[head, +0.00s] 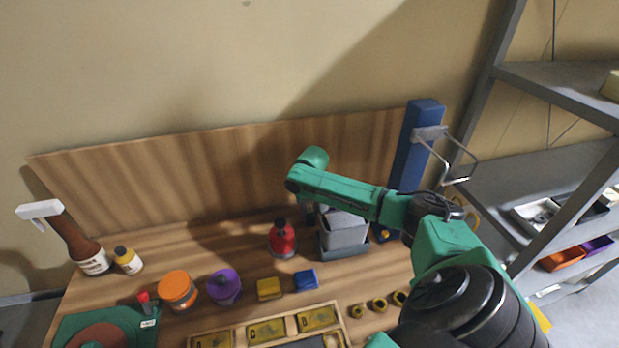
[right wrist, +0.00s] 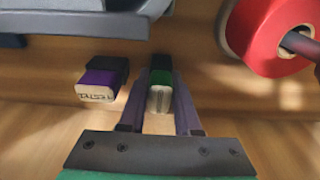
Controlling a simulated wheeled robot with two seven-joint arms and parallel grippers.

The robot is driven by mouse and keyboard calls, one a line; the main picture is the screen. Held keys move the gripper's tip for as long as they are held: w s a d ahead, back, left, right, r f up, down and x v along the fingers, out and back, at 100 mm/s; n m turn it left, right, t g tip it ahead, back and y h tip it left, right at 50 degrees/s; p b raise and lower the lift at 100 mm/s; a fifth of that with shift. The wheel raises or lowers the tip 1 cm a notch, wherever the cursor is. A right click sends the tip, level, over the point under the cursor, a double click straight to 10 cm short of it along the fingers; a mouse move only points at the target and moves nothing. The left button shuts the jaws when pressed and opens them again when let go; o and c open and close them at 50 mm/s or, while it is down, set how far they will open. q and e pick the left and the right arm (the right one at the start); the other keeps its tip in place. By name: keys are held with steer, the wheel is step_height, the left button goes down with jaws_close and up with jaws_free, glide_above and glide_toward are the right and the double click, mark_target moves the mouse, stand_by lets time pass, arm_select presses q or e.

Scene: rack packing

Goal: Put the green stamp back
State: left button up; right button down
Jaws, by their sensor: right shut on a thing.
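The green stamp (right wrist: 161,77) is in the right wrist view, between the two fingers of my right gripper (right wrist: 160,92). It has a dark top, a green band and a pale end. My right gripper is shut on it. I cannot tell whether the stamp touches the wood beneath. A purple stamp (right wrist: 104,78) with a pale label is just to the left, apart from the fingers. In the head view my right arm reaches over the grey bin, and the fingers and green stamp are hidden there. My left gripper is not in view.
A red spool (head: 283,241) on a spindle stands left of the grey bin (head: 344,232). Orange (head: 178,289) and purple (head: 224,286) rolls, a yellow block (head: 269,289) and a blue block (head: 306,280) stand in front. A blue post (head: 416,150) rises behind my arm.

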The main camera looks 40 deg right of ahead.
mark_target(311, 212)
steer(key=c, duration=0.6)
jaws_free()
steer(key=r, duration=0.4)
steer(key=s+r+b, duration=0.1)
steer(key=r, duration=0.7)
steer(key=shift+s+a+b, duration=0.15)
steer(key=shift+a+b, duration=0.2)
steer(key=shift+a, duration=0.05)
